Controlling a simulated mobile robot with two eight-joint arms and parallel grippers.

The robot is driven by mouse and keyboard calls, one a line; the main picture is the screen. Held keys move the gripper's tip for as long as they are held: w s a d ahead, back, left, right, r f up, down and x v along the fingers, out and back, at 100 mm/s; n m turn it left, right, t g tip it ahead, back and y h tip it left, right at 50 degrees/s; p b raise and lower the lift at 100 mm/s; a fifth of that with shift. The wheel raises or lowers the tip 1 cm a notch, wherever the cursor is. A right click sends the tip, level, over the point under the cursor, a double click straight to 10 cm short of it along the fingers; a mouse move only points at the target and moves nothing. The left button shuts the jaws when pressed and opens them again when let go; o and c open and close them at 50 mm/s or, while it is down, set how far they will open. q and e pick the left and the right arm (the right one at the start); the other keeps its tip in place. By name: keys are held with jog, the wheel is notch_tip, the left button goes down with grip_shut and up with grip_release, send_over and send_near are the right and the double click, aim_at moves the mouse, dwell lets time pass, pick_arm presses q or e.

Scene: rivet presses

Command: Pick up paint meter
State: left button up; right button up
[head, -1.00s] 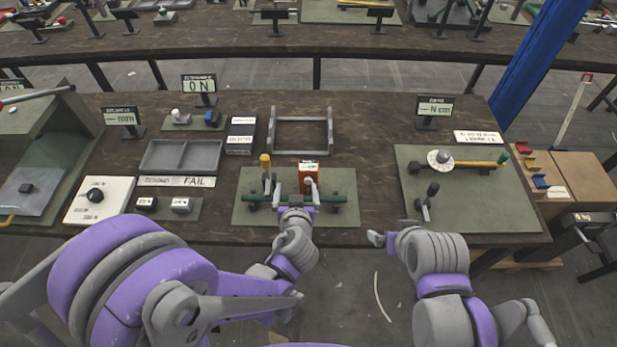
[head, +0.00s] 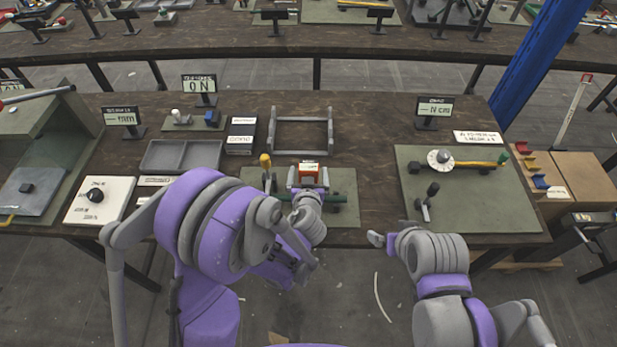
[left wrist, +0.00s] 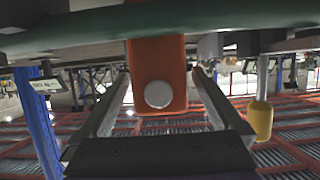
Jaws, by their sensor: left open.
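The paint meter, taken to be the orange-red box with a white label (head: 309,167), stands on the green mat (head: 345,217) at the middle of the bench. My left gripper (head: 308,180) is open, with one finger on each side of the meter's near face. In the left wrist view the orange body (left wrist: 158,65) with a pale round spot lies between the two open fingers (left wrist: 160,100); I cannot tell whether they touch it. My right gripper (head: 378,239) hangs at the bench's front edge, away from the meter; its jaw opening is unclear.
A green bar (left wrist: 90,32) crosses close to the meter, and a yellow-handled lever (head: 265,162) stands left of it. A second mat (head: 480,215) with a dial gauge (head: 440,158) is at the right. Bare bench lies between the mats.

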aim_at(309, 164)
pick_arm(q)
jog(key=x, duration=0.3)
jog(key=shift+w, duration=0.25)
jog(key=c, duration=1.5)
notch_tip(309, 164, up, 9)
notch_tip(309, 164, down, 6)
jog(key=shift+d+r, duration=0.1)
jog(key=shift+s+f, duration=0.1)
jog(key=shift+f, duration=0.7)
